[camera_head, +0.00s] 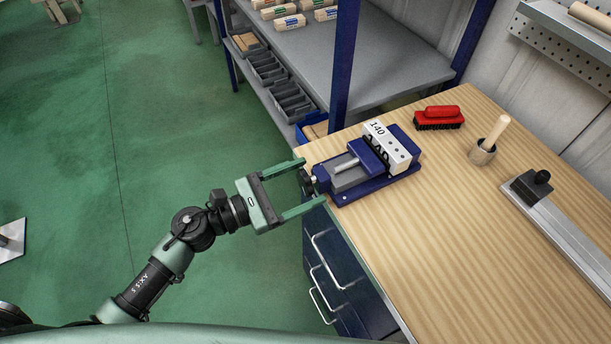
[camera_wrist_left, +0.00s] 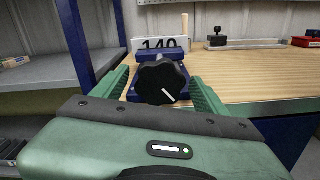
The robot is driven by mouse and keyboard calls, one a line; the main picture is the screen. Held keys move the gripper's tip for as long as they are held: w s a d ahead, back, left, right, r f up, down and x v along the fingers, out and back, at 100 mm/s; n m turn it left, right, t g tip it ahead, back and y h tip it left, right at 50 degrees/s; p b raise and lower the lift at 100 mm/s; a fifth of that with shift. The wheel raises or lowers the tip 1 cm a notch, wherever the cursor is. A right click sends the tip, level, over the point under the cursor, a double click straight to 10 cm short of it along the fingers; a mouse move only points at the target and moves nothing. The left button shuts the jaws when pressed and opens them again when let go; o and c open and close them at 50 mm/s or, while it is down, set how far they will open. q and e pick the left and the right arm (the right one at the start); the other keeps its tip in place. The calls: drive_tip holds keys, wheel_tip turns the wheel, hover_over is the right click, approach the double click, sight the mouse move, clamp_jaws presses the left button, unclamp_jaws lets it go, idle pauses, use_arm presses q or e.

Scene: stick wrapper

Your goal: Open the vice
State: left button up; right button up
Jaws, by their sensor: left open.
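The blue vice (camera_head: 365,170) lies on the left end of the wooden workbench. A pale block marked 140 (camera_head: 388,146) sits at its jaws; it also shows in the left wrist view (camera_wrist_left: 174,44). The black knob (camera_head: 307,183) of the vice is at its left end, at the bench edge. In the left wrist view the knob (camera_wrist_left: 161,82) has a white mark toward its lower right. My left gripper (camera_head: 312,182) is open, with one green finger on each side of the knob. I cannot tell whether the fingers touch it. My right gripper is not in view.
On the wooden workbench (camera_head: 480,260) are a red brush (camera_head: 440,117), a wooden cup with a stick (camera_head: 483,152) and a metal rail with a black clamp (camera_head: 532,187). A blue shelf post (camera_head: 343,65) stands behind the vice. Drawers with handles (camera_head: 330,260) are below the bench edge.

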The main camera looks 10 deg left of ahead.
use_arm(q)
drive_tip(key=shift+w+d, duration=0.2)
drive_tip(key=shift+d, duration=0.1)
drive_tip(key=c, duration=1.4)
drive_tip(key=shift+o, duration=0.2)
drive_tip(key=n, duration=0.5)
drive_tip(key=shift+n, duration=0.4)
drive_tip(key=o, duration=1.4)
drive_tip(key=shift+c, duration=0.2)
